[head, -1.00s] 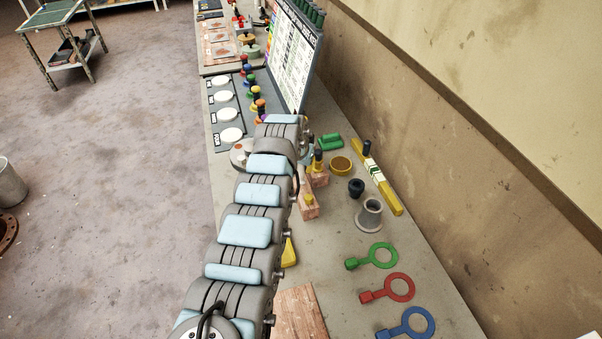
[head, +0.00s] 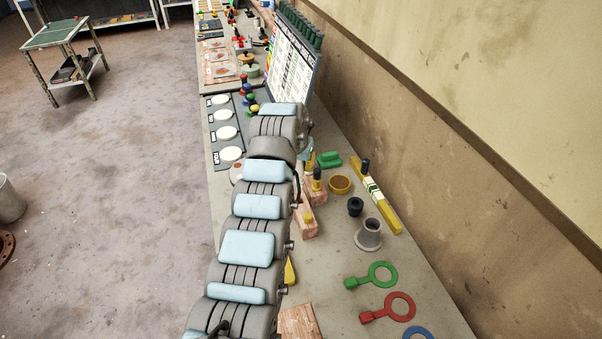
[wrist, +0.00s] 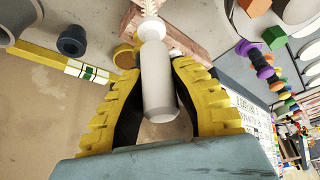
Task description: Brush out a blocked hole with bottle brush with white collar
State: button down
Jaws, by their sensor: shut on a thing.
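My gripper (wrist: 157,72) has yellow ribbed fingers shut around the pale grey handle of the bottle brush (wrist: 158,85) in the wrist view. Its white collar (wrist: 151,28) sits beyond the fingertips, and pale bristles (wrist: 148,5) show at the top edge. The bristles are in front of or beside a reddish-brown block (wrist: 182,35); I cannot tell whether they touch it. In the head view my arm hides the brush and most of the gripper. Two reddish blocks (head: 306,228) with yellow parts stand right of the arm. No blocked hole is clearly visible.
Right of my arm stand a dark round part (head: 355,206), a grey flanged pipe (head: 369,235), a yellow bar (head: 378,198) and green (head: 379,274) and red (head: 396,307) ring tools. A printed board (head: 290,65) stands beyond. White discs (head: 230,153) lie left. The wall bounds the right.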

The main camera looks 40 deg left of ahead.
jog(key=shift+r+p, duration=0.6)
jog(key=shift+r, duration=2.3)
